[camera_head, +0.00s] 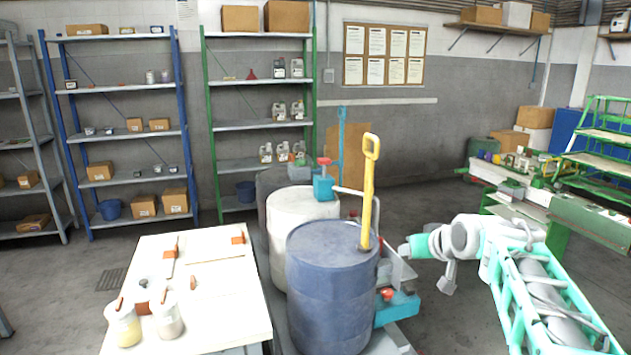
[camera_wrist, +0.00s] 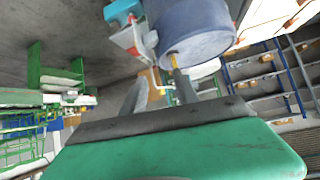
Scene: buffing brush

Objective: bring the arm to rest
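My arm reaches in from the lower right of the head view, and my gripper (camera_head: 404,250) points left at its end. It hangs in the air to the right of the blue barrel (camera_head: 325,285) and the yellow-handled tool (camera_head: 370,180). The blue barrel (camera_wrist: 190,28) appears upside down beyond the fingers. The fingertips look apart from it, but the exact distance is unclear.
A pale table (camera_head: 215,290) at lower left bears brushes (camera_head: 170,257) and two jars (camera_head: 167,318). A white barrel (camera_head: 300,225) stands behind the blue one. Shelves (camera_head: 125,130) line the back wall. A green workbench (camera_head: 560,205) stands at right. Floor behind my arm is open.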

